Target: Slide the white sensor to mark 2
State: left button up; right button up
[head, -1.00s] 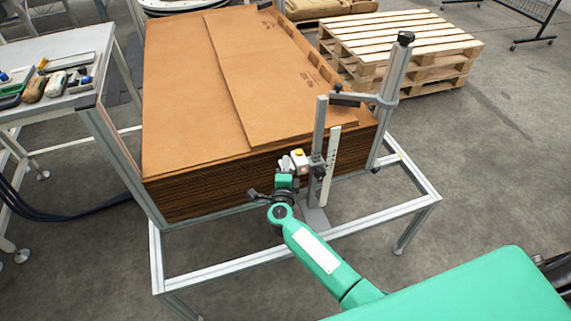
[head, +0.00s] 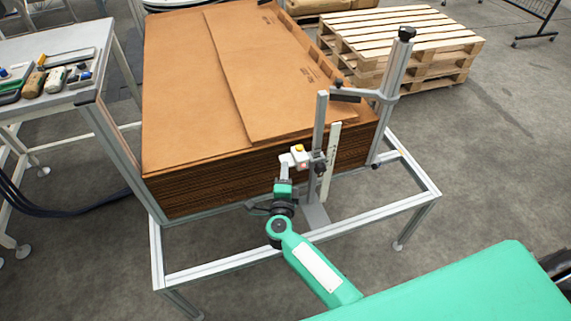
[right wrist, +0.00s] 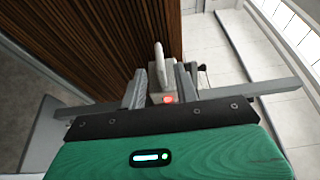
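My right gripper (head: 285,175) is just left of and below the sensor. In the right wrist view, the sensor (right wrist: 162,88) shows a red light between the two separated fingers of my right gripper (right wrist: 161,82); firm contact is not visible. My left gripper is out of view.
The stack of brown cardboard (head: 195,100) rests behind the post on an aluminium frame (head: 225,267). A taller post with a side arm (head: 393,85) stands at right. A tool table (head: 80,45) is at left, and wooden pallets (head: 400,45) are behind right.

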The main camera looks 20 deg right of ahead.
pick_arm(q)
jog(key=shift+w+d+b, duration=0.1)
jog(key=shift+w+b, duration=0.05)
jog(key=shift+b, duration=0.2)
pick_arm(e)
jog(key=v, duration=0.9)
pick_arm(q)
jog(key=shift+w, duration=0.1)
pick_arm(e)
jog(key=shift+w, duration=0.1)
